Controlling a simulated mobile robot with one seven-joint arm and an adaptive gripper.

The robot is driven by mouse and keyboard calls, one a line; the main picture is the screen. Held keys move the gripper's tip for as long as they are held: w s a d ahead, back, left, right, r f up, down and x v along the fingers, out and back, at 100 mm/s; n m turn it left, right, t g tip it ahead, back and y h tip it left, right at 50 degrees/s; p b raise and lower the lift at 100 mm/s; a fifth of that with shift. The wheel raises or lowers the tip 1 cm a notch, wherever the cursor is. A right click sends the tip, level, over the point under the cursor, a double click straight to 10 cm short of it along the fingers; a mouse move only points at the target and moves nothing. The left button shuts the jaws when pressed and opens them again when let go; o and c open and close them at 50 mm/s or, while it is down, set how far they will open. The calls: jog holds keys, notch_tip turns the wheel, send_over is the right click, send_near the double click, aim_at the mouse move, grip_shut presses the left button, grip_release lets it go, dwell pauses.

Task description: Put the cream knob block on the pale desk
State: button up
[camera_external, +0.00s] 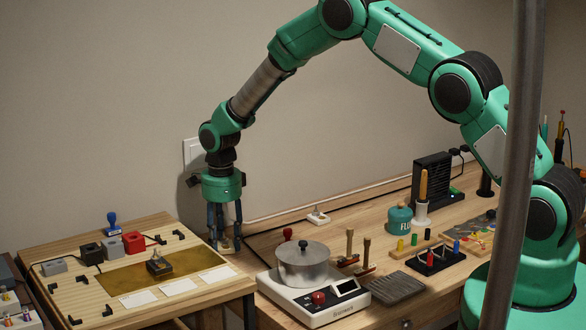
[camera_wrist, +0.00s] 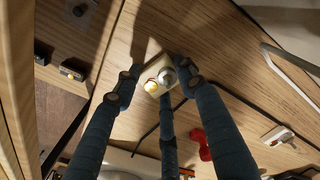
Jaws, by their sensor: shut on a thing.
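The cream knob block (camera_wrist: 153,84), with a silver knob and a yellowish one, is between the dark fingers of my gripper (camera_wrist: 150,78) in the wrist view. My gripper is shut on it. In the external view my gripper (camera_external: 225,246) points down at the left end of the right-hand wooden bench (camera_external: 385,285), close to the right edge of the pale wooden desk (camera_external: 60,250). The block is mostly hidden by the fingers there. I cannot tell whether it touches the wood below.
The pale desk bears grey, black and red blocks, a blue-handled stamp (camera_external: 112,222), white cards and a gold mat (camera_external: 205,275). A scale with a metal pot (camera_external: 304,266) stands right of my gripper. Another small white block (camera_external: 318,216) sits near the wall.

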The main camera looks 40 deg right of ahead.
aim_at(224, 241)
jog(key=shift+f, duration=0.1)
jog(key=o, duration=1.2)
jog(key=shift+c, duration=0.2)
notch_tip(224, 241, up, 12)
jog(key=p, duration=0.2)
jog(key=shift+r, duration=0.25)
